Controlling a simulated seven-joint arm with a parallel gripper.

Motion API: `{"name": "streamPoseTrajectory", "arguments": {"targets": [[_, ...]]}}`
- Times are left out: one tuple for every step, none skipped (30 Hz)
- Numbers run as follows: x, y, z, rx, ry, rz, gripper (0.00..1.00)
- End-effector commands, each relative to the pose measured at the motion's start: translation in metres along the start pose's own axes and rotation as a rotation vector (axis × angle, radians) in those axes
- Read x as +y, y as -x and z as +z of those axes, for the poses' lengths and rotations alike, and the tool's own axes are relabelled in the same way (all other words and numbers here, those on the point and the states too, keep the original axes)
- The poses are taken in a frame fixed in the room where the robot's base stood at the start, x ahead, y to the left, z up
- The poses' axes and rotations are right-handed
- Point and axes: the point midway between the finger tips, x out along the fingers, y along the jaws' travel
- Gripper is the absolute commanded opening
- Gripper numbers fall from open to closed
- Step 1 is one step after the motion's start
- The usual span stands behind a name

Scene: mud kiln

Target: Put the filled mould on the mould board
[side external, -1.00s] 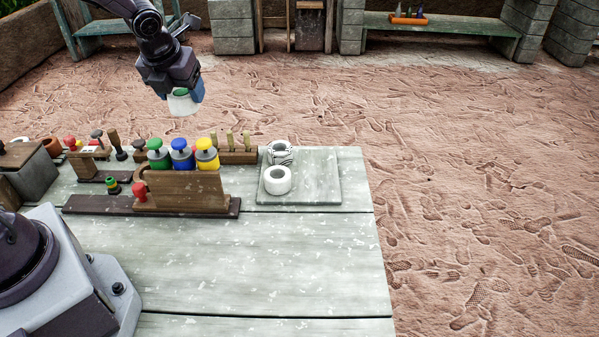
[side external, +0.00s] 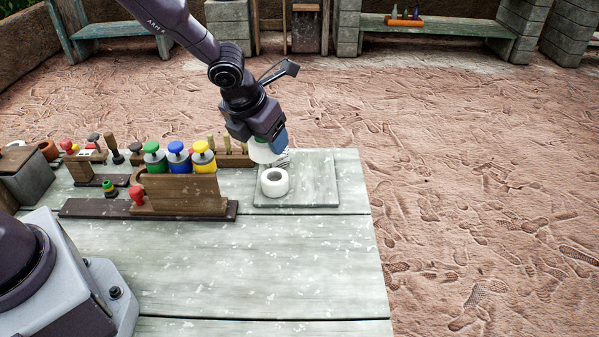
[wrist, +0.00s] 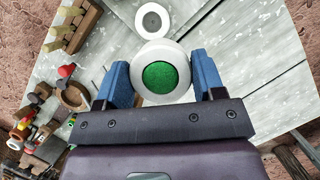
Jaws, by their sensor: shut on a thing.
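My gripper (side external: 270,143) is shut on the filled mould (side external: 262,154), a white round ring with green fill. In the wrist view the filled mould (wrist: 160,76) sits between the two blue fingers, its green face toward the camera. The mould board (side external: 318,187) is a flat grey-green square at the table's right end. A white mould (side external: 274,182) with an open centre stands on its front left part. The held mould is over the board's back left part, where it and the gripper hide most of a second white mould. I cannot tell the gap below it.
Left of the board stand a wooden holder (side external: 180,195) and green, blue and yellow topped stampers (side external: 178,158). A row of wooden pegs (side external: 228,158) is close behind. The board's right side and the table front (side external: 250,260) are clear.

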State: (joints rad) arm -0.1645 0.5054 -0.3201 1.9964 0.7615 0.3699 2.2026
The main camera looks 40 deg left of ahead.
Motion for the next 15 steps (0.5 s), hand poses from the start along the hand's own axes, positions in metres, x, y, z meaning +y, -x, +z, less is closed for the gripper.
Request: {"name": "streamPoseTrajectory", "arguments": {"targets": [[-0.002,-0.005,0.003,-0.001,0.000,-0.001,0.35],[-0.003,-0.009,0.006,-0.001,0.000,-0.002,0.35],[-0.004,-0.015,0.011,-0.001,0.000,-0.002,0.35],[-0.006,-0.020,0.015,0.000,0.000,-0.001,0.35],[-0.007,-0.026,0.020,0.000,0.002,-0.001,0.35],[-0.009,-0.033,0.028,0.000,0.003,-0.001,0.35],[-0.011,-0.040,0.033,0.000,0.003,-0.001,0.35],[-0.013,-0.045,0.039,-0.001,0.003,-0.001,0.35],[-0.015,-0.052,0.045,0.000,0.003,-0.001,0.35],[-0.017,-0.058,0.050,0.000,0.002,-0.001,0.35],[-0.018,-0.063,0.055,-0.001,0.002,-0.001,0.35],[-0.020,-0.070,0.062,-0.001,0.003,-0.001,0.35],[-0.022,-0.075,0.066,-0.001,0.003,-0.001,0.35],[-0.023,-0.084,0.067,0.001,0.003,-0.001,0.35],[-0.024,-0.094,0.070,0.002,0.002,0.000,0.35]]}}
